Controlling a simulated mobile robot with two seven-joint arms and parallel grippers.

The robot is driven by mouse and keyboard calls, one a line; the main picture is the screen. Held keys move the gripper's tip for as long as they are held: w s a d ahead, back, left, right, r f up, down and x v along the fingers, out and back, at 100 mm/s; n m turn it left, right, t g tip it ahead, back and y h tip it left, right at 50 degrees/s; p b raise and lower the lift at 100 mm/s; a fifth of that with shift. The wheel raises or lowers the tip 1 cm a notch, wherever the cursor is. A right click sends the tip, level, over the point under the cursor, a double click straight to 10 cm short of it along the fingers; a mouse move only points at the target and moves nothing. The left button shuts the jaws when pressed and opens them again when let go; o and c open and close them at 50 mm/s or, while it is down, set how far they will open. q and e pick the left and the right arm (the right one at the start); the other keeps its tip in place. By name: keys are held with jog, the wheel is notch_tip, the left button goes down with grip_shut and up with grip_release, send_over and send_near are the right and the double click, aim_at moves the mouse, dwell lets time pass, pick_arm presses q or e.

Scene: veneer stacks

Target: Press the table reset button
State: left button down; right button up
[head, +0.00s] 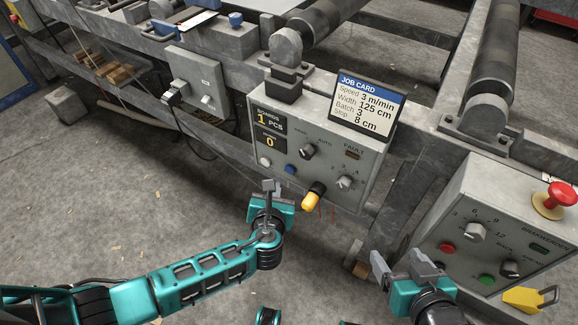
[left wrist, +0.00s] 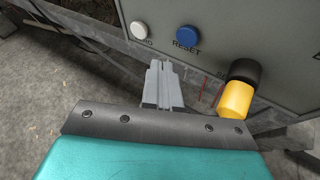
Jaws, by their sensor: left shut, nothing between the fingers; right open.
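The blue reset button (head: 290,169) is on the lower front of the grey control box (head: 325,190), right of a white button (head: 265,161). In the left wrist view the blue button (left wrist: 187,38) carries the label RESET, and the white button (left wrist: 139,30) is beside it. My left gripper (head: 271,187) is shut and empty, just below and left of the blue button. In the left wrist view its closed fingertips (left wrist: 162,66) are below the two buttons, with no contact seen. My right gripper (head: 410,262) is open and empty at the lower right.
A black and yellow switch (head: 313,196) sticks out right of the blue button, close to my left gripper. A job card (head: 368,102) stands on the box. A second panel (head: 500,215) with a red emergency knob (head: 561,195) is right of my right gripper.

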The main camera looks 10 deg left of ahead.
pick_arm(q)
jog(key=shift+s+a+p, duration=0.2)
jog(key=shift+s, duration=0.3)
jog(key=shift+s+a+p, duration=0.15)
jog(key=shift+s+a, duration=0.05)
jog(key=shift+s, duration=0.3)
